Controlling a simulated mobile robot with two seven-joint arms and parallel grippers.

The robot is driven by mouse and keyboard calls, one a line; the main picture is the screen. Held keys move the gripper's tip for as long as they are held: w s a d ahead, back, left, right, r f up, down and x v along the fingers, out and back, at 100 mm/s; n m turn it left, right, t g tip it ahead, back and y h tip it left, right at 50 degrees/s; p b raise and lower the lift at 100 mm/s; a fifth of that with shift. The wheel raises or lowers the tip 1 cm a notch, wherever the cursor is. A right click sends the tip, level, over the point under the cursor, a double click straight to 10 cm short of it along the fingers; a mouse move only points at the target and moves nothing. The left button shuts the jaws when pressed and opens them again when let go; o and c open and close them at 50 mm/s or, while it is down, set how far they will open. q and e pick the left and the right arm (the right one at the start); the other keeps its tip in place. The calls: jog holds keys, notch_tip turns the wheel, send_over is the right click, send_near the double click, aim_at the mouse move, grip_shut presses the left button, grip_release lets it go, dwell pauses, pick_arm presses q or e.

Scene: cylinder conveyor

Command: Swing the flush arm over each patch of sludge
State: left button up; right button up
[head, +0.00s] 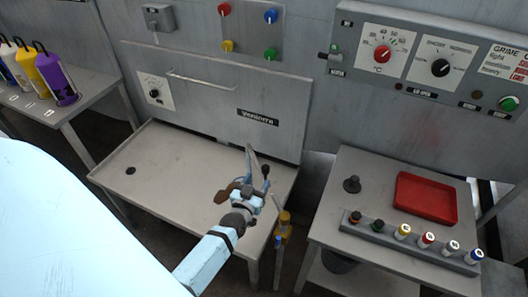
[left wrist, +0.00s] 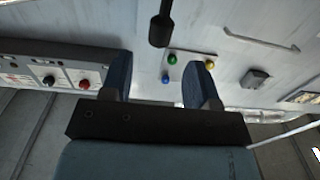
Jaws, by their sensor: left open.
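My left gripper (head: 250,185) is open above the right part of the grey table under the Ventorra panel. It also shows in the left wrist view (left wrist: 160,85), with its two blue fingers spread and nothing between them. A dark knob on a thin stalk (head: 265,171) stands just beside the fingers; it shows in the left wrist view (left wrist: 160,30) beyond the fingertips. It may be the flush arm's handle, but I cannot tell. A brown shape (head: 226,193) lies beside the gripper; I cannot tell if it is sludge. My right gripper is not in view.
The grey table (head: 165,200) has a dark round spot (head: 130,170) at left and is otherwise mostly clear. A yellow post (head: 284,225) stands at its right edge. A side table holds a red tray (head: 427,197) and a rack of several bottles (head: 410,240). Bottles (head: 55,78) stand left.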

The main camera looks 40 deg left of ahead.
pick_arm(q)
jog(key=p+v, duration=0.1)
jog(key=v, duration=0.4)
jog(key=shift+s+d, duration=0.1)
dwell(1.1)
